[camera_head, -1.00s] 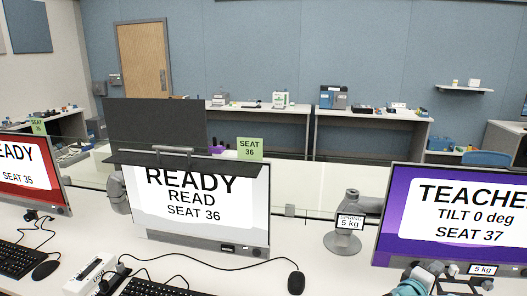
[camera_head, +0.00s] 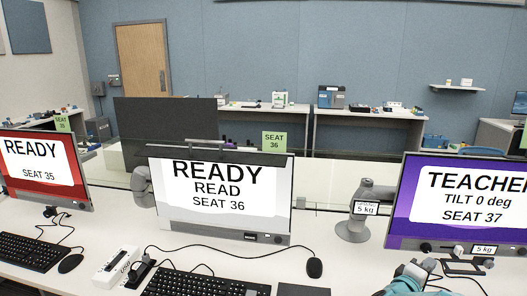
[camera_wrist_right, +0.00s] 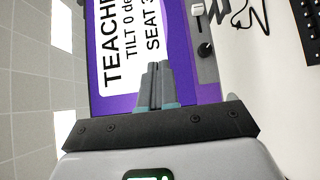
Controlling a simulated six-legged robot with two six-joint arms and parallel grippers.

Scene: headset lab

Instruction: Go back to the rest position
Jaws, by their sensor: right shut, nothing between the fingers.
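My right gripper (camera_head: 410,274) shows at the bottom right of the head view, low in front of the purple SEAT 37 monitor (camera_head: 410,215). In the right wrist view the two grey fingers (camera_wrist_right: 157,84) are pressed together with nothing between them. They point towards the purple monitor (camera_wrist_right: 122,104), which appears turned sideways there; I cannot tell the exact gap. The fingertips are hard to make out in the head view. My left gripper is not in view.
The white SEAT 36 monitor (camera_head: 240,220) stands mid-desk, the red SEAT 35 monitor (camera_head: 82,188) at left. Keyboards, a mouse (camera_head: 314,268) and cables lie in front. A grey 5 kg stand (camera_head: 352,230) is between the monitors.

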